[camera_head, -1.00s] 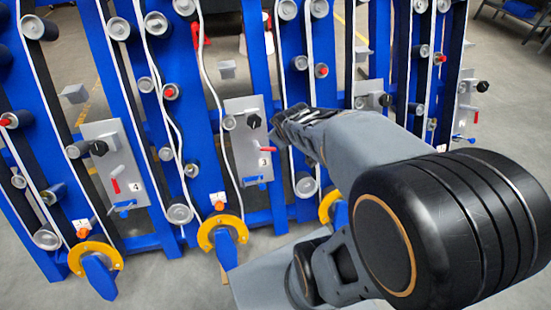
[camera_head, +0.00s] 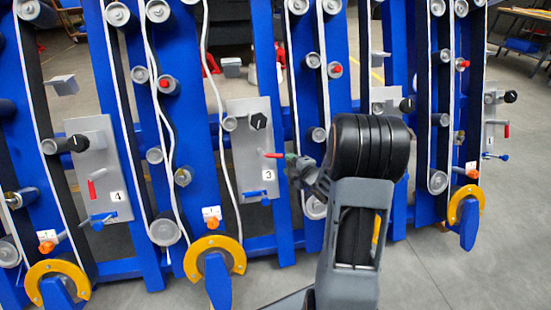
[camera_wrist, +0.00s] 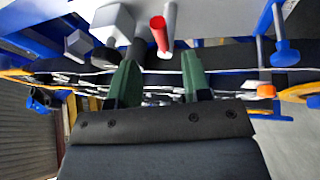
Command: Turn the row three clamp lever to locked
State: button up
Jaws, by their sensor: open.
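The panel marked 3 (camera_head: 245,140) stands in the middle of the head view. Its red clamp lever (camera_head: 272,155) sticks out level to the right. A black knob (camera_head: 258,121) sits above it and a blue handle (camera_head: 262,196) below. My gripper (camera_head: 291,164) is close to the right of the red lever. In the wrist view my open gripper (camera_wrist: 159,60) has its two green fingers apart and empty. The red lever (camera_wrist: 160,34) shows just beyond the gap between the fingertips. I cannot tell whether a finger touches it.
Blue uprights with rollers and white belts stand on both sides. The panel marked 4 (camera_head: 90,160) is at left, its red lever (camera_head: 92,189) hanging down. Yellow ring guards (camera_head: 234,250) stand low in front. Open floor (camera_head: 460,270) lies at front right.

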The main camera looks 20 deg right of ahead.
aim_at(279, 157)
jog(key=b+x, duration=0.2)
jog(key=x, duration=0.8)
jog(key=shift+w+a, duration=0.1)
jog(key=shift+c, duration=0.2)
grip_shut()
